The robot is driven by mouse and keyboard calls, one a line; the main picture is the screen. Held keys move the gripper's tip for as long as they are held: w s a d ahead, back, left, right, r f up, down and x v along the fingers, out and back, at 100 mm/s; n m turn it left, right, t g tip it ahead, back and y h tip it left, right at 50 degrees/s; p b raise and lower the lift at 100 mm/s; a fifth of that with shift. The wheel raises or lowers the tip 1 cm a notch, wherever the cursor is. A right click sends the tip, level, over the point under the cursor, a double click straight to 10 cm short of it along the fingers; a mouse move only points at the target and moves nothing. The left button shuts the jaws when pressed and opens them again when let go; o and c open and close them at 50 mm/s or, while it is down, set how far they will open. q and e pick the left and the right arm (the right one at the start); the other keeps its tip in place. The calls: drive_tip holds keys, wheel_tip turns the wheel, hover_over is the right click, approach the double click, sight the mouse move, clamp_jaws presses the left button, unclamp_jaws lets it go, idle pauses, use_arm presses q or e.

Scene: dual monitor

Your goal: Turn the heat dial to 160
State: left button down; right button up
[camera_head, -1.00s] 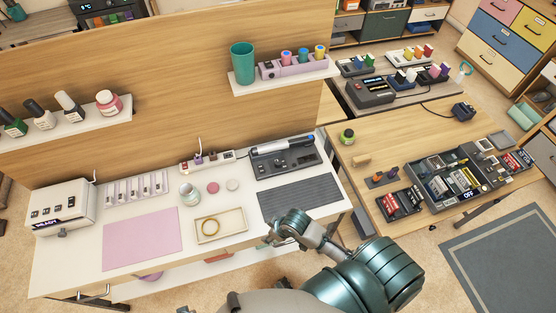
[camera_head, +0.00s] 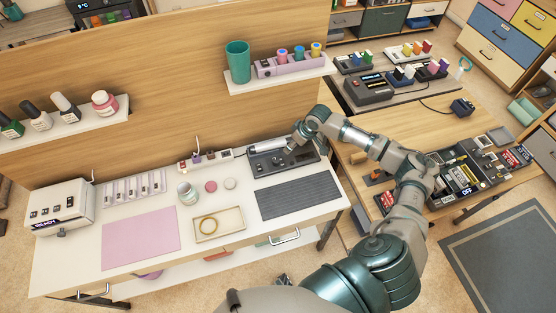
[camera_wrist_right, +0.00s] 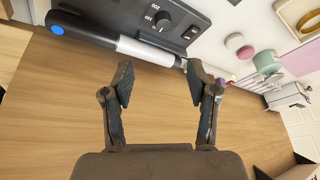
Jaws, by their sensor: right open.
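The dark grey heat station (camera_head: 268,171) sits at the right rear of the white desk. Its round black heat dial (camera_wrist_right: 162,19) shows at the top of the right wrist view, beside small white markings I cannot read surely. A black rocker switch (camera_wrist_right: 191,32) is next to it. A white-and-black wand (camera_wrist_right: 137,49) with a blue end lies along the station. My right gripper (camera_wrist_right: 160,82) is open and empty, with its fingers apart on the wand's near side in that view, short of the dial. In the head view my right gripper (camera_head: 298,140) is over the station's rear. My left gripper is not in view.
A dark ribbed mat (camera_head: 298,195) lies in front of the station. A wooden panel (camera_head: 200,90) stands behind the desk, with a shelf (camera_head: 290,77) above. A power strip (camera_head: 205,158) and a tan tray (camera_head: 232,221) are to the left.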

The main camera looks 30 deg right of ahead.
sight(277, 160)
drive_tip(key=x, duration=0.5)
drive_tip(key=b+x, duration=0.1)
drive_tip(key=x, duration=1)
drive_tip(key=shift+w+a+f, duration=0.15)
drive_tip(key=shift+a+f, duration=0.05)
drive_tip(key=shift+a, duration=0.15)
drive_tip(key=shift+w+f, duration=0.1)
drive_tip(key=shift+f, duration=0.2)
drive_tip(key=shift+c, duration=0.8)
drive_tip(key=shift+a+r, duration=0.1)
clamp_jaws()
